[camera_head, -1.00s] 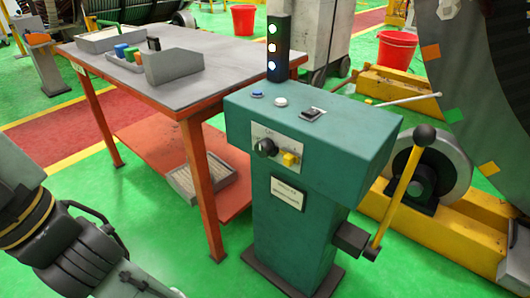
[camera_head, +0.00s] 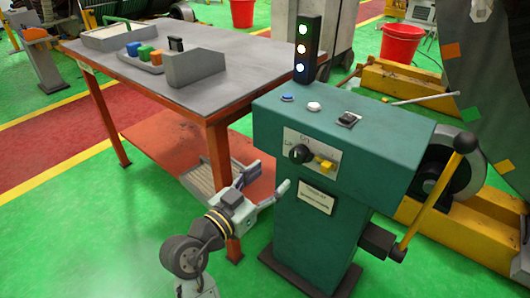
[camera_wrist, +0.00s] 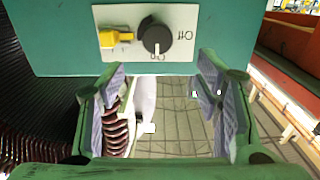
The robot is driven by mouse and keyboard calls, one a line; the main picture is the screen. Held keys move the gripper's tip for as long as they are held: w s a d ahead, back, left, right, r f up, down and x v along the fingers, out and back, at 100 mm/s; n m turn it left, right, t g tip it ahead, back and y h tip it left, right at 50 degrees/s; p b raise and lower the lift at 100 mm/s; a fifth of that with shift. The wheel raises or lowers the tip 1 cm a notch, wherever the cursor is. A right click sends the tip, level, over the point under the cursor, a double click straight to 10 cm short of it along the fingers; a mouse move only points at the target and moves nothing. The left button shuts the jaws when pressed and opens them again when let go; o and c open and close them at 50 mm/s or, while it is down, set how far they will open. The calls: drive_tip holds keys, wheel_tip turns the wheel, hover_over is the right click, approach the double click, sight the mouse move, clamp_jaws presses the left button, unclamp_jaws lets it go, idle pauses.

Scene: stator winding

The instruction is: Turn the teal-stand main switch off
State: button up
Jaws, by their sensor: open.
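The teal stand (camera_head: 330,245) is at the right of centre in the head view. On its sloped front a light plate carries the main switch, a black rotary knob (camera_head: 299,154), with On and Off lettering. In the wrist view the knob (camera_wrist: 156,37) shows upside down; its white mark points down towards the On lettering, and Off is at its right. A yellow switch (camera_head: 324,164) sits beside it. My gripper (camera_head: 270,184) is open and empty, left of the stand and a little below the plate. In the wrist view its fingers (camera_wrist: 160,88) are apart, below the knob and not touching it.
A blue button (camera_head: 287,98), a white button (camera_head: 313,106) and a black rocker (camera_head: 348,119) are on the stand's top, with a light tower (camera_head: 306,48) behind. A lever with a yellow rod (camera_head: 428,205) stands at right. A red-framed table (camera_head: 215,90) is close behind my gripper.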

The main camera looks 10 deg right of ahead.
sight(295, 156)
drive_tip(key=p+x, duration=0.2)
drive_tip(key=x, duration=0.7)
drive_tip(key=shift+d, duration=0.3)
drive_tip(key=shift+w+d, duration=0.4)
drive_tip(key=shift+d, duration=0.1)
drive_tip(key=shift+c, duration=0.4)
drive_tip(key=c, duration=1.1)
